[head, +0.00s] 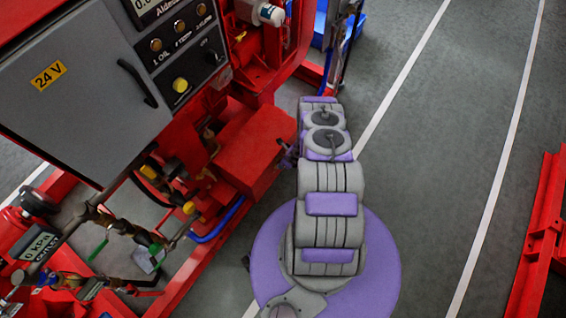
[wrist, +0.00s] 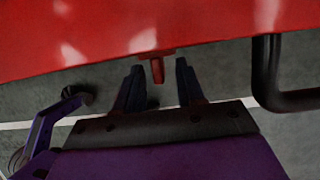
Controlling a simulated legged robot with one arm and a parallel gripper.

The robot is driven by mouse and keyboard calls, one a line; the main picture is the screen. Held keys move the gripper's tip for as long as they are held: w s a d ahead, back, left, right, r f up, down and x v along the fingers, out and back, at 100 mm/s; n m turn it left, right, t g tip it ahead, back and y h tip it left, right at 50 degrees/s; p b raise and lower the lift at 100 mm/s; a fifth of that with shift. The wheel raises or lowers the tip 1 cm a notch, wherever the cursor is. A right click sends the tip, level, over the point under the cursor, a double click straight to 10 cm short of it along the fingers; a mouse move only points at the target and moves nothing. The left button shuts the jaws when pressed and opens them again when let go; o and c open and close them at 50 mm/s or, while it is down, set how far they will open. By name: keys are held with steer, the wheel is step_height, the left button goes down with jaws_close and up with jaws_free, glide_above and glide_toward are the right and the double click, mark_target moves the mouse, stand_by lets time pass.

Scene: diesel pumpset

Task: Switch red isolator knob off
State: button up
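The red isolator knob (wrist: 157,69) shows in the wrist view as a small red peg sticking down from the underside of a red panel. My gripper (wrist: 159,66) is open, with one dark finger on each side of the knob. Gaps show between the knob and both fingers, so it is not clamped. In the head view, my gripper (head: 287,155) is small and dark at the right side of a red box (head: 255,150) on the pumpset. The knob cannot be made out in the head view.
A grey control cabinet (head: 85,85) marked 24 V and a black gauge panel (head: 185,50) stand at upper left. A dark bent bar (wrist: 268,80) is right of the gripper. Grey floor (head: 440,130) is clear on the right, up to a red frame (head: 543,240).

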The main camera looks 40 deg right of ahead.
steer(key=p+v, duration=0.5)
steer(key=v, duration=1.1)
steer(key=shift+r, duration=0.35)
steer(key=shift+s, duration=0.1)
